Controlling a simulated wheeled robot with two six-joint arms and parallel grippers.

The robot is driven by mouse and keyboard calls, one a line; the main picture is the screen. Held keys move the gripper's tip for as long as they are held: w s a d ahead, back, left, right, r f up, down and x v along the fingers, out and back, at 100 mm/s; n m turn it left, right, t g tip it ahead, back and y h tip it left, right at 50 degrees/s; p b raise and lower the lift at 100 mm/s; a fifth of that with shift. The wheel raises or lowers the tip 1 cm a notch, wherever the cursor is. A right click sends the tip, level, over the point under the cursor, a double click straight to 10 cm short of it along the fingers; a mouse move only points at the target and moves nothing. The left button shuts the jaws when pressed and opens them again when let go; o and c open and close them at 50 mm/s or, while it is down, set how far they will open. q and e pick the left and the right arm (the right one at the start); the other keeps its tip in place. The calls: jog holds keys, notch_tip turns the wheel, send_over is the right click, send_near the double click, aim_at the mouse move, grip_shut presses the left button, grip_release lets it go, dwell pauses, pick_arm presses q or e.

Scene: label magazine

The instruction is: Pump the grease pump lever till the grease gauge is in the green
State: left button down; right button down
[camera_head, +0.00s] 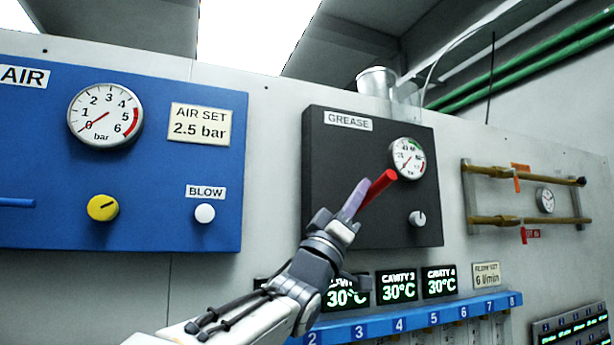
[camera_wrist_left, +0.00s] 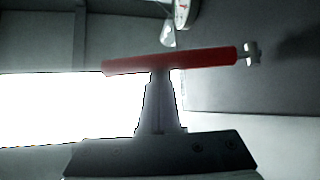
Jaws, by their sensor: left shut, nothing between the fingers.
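The black grease panel (camera_head: 330,150) carries the round white grease gauge (camera_head: 408,158), with a green arc near its top and red at its right. Its thin red needle appears to point to the lower left, outside the green. The red pump lever (camera_head: 382,183) slants up to the right just below the gauge. In the left wrist view the lever (camera_wrist_left: 200,60) lies across the tips of my left gripper (camera_wrist_left: 160,76), with a metal end at right. My left gripper (camera_head: 357,196) is shut and empty, its fingertips at the lever; contact cannot be told. My right gripper is out of view.
A small white knob (camera_head: 417,218) sits below the gauge. The blue air panel (camera_head: 140,190) is at left. Cavity displays (camera_head: 397,286) and a blue numbered rail (camera_head: 400,323) lie below the grease panel. Brass pipes (camera_head: 520,183) stand out at right.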

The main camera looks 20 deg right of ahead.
pick_arm(q)
jog(key=m+g, duration=0.1)
jog(key=f+m+g+h, duration=0.1)
jog(key=f+m+g+b, duration=0.1)
jog(key=m+g, duration=0.1)
jog(key=shift+s+d+f+h, duration=0.2)
jog(key=shift+s+d+h, duration=0.1)
jog(key=shift+h, duration=0.1)
jog(key=shift+f+b, duration=0.4)
jog(key=shift+f, duration=0.15)
notch_tip(320, 180, up, 4)
jog(key=p, duration=0.3)
jog(key=b, duration=0.7)
send_near(372, 200)
jog(key=a+r, duration=0.2)
jog(key=a, duration=0.1)
jog(key=shift+s+a+r, duration=0.1)
jog(key=shift+a+r, duration=0.1)
jog(key=shift+a, duration=0.1)
